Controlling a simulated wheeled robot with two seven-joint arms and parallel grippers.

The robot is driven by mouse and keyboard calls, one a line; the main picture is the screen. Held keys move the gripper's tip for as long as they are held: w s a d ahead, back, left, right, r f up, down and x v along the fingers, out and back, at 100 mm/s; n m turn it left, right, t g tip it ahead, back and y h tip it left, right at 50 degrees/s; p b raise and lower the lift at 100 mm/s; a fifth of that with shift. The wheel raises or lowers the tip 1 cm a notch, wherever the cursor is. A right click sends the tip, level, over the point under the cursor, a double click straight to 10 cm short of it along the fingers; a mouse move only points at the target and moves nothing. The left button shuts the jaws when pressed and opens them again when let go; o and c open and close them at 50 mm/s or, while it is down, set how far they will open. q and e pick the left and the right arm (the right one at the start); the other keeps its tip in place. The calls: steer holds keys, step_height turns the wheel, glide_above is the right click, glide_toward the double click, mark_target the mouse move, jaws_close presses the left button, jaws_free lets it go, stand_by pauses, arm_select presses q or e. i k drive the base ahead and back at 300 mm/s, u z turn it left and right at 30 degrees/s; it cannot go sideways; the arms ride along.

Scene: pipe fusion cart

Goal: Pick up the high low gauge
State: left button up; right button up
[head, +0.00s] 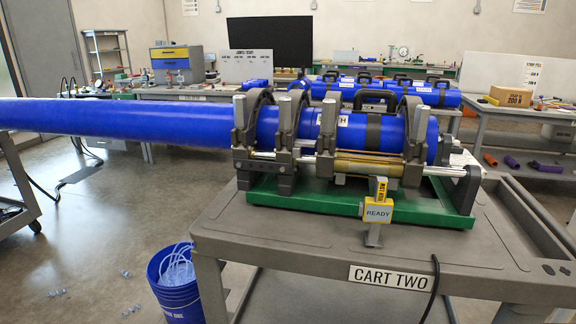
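I cannot pick out a high low gauge with certainty. A yellow block marked READY (378,212) stands at the front edge of the green base, with a small yellow-labelled grey piece (381,188) above it and a grey foot (374,236) below. Behind it, a grey clamp frame (286,130) on the green base (315,204) holds a long blue pipe (110,118) and a shorter blue section (383,133). Neither of my grippers is in view.
The grey cart (290,235), labelled CART TWO (391,277), has bare top at front left and right. A black cable (432,290) hangs over its front edge. A blue bucket (178,295) stands on the floor to the left. The long pipe juts out left across the aisle.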

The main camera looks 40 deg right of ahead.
mark_target(378, 210)
steer(key=z, duration=1.55)
steer(key=k, duration=0.4)
steer(key=u, duration=1.15)
steer(key=i, duration=0.75)
steer(key=z, duration=0.8)
